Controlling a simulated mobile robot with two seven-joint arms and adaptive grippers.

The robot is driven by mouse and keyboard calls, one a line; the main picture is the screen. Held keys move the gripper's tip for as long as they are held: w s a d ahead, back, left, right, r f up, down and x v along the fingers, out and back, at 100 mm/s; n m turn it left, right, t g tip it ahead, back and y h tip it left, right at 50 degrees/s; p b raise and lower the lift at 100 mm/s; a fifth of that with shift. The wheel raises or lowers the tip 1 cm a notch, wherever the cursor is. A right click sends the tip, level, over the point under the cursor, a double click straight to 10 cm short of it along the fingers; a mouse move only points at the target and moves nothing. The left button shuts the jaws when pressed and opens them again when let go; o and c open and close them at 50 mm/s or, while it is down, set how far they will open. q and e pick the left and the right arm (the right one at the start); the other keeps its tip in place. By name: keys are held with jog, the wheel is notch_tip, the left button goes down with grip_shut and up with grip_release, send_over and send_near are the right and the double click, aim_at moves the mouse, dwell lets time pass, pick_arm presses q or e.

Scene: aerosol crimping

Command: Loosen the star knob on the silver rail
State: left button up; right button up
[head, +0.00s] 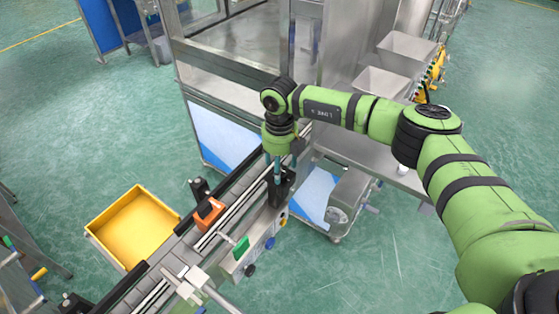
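My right arm comes in from the right and bends down over the conveyor. Its gripper (276,184) points down at the conveyor's right side, at a black bracket-like part (285,194). The finger tips overlap this part, and I cannot tell whether they touch it or how far apart they are. The silver rail (235,212) runs lengthwise along the conveyor. I cannot clearly make out the star knob; small dark round knobs (250,270) show on the conveyor's near side. My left gripper is not in view.
A yellow tray (138,228) is at left. A steel machine frame (225,65) stands behind, with a steel table (365,155) at right. Green floor is open at lower right.

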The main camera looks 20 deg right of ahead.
jog(key=c, duration=1.1)
jog(key=shift+c, duration=0.2)
jog(key=shift+f+n+b, duration=0.15)
jog(key=shift+n+b, duration=0.25)
jog(key=shift+b, duration=0.45)
jog(key=n+b, duration=0.7)
jog(key=b, duration=0.2)
jog(key=shift+a+f+n, duration=0.1)
jog(key=shift+n, duration=0.2)
jog(key=n+b, duration=0.3)
jog(key=n, duration=0.1)
jog(key=shift+n+b, duration=0.3)
jog(key=shift+b, duration=0.1)
jog(key=n, duration=0.1)
jog(key=n+b, duration=0.1)
jog(key=n, duration=0.1)
jog(key=n+b, duration=0.1)
jog(key=shift+r+n, duration=0.25)
jog(key=shift+n, duration=0.05)
jog(key=o, duration=1.1)
jog(key=shift+a, duration=0.1)
